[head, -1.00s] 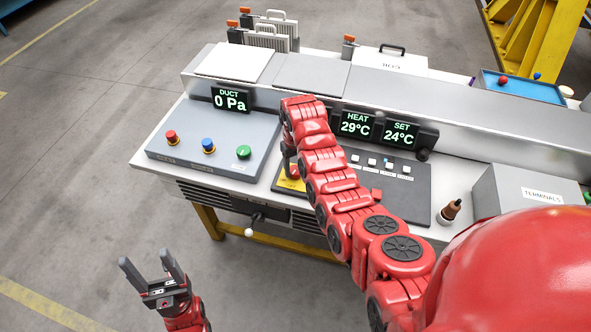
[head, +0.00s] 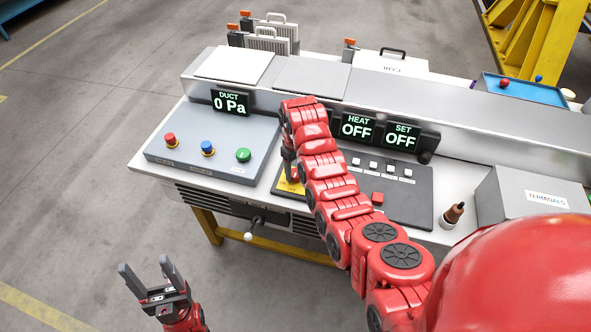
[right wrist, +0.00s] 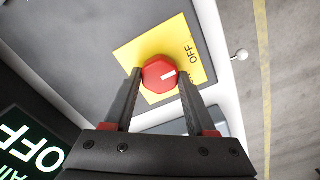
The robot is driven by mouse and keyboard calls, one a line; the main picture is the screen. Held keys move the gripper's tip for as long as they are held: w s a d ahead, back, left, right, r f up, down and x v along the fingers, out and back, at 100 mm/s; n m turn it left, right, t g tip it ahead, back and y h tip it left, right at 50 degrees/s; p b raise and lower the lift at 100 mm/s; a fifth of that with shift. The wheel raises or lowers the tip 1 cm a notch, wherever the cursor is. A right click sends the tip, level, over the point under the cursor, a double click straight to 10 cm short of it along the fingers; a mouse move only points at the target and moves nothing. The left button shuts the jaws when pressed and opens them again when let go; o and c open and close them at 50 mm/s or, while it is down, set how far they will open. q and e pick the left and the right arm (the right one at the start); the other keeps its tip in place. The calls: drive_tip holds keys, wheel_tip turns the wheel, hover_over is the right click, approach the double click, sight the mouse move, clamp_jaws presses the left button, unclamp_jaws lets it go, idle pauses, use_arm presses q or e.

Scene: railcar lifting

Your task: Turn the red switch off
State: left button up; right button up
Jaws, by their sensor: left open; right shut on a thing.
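The red switch (right wrist: 158,73) is a round red knob with a white mark, on a yellow plate (right wrist: 187,32) that reads OFF. In the right wrist view its white mark points toward the OFF side. My right gripper (right wrist: 160,84) has one finger on each side of the knob and is shut on it. In the head view my right arm hides most of the switch, and only part of the yellow plate (head: 290,187) shows. The HEAT display (head: 356,126) and the SET display (head: 401,136) both read OFF. My left gripper (head: 148,276) is open and empty above the floor at lower left.
The grey panel to the left has a red button (head: 171,140), a blue button (head: 207,147) and a green button (head: 243,155). The DUCT display (head: 230,102) reads 0 Pa. A small bottle (head: 453,214) and a TERMINALS box (head: 530,192) stand at right. A white-knobbed lever (head: 248,236) sticks out in front.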

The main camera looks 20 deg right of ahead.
drive_tip(key=o, duration=1.4)
drive_tip(key=shift+c, duration=0.2)
drive_tip(key=shift+r, duration=0.1)
drive_tip(key=shift+r, duration=0.3)
wheel_tip(320, 180, up, 4)
drive_tip(key=shift+r+p, duration=0.15)
drive_tip(key=shift+p, duration=0.2)
wheel_tip(320, 180, up, 8)
drive_tip(key=p, duration=0.6)
wheel_tip(320, 180, up, 4)
hover_over(296, 172)
drive_tip(key=shift+s+r, duration=0.1)
drive_tip(key=shift+r, duration=0.1)
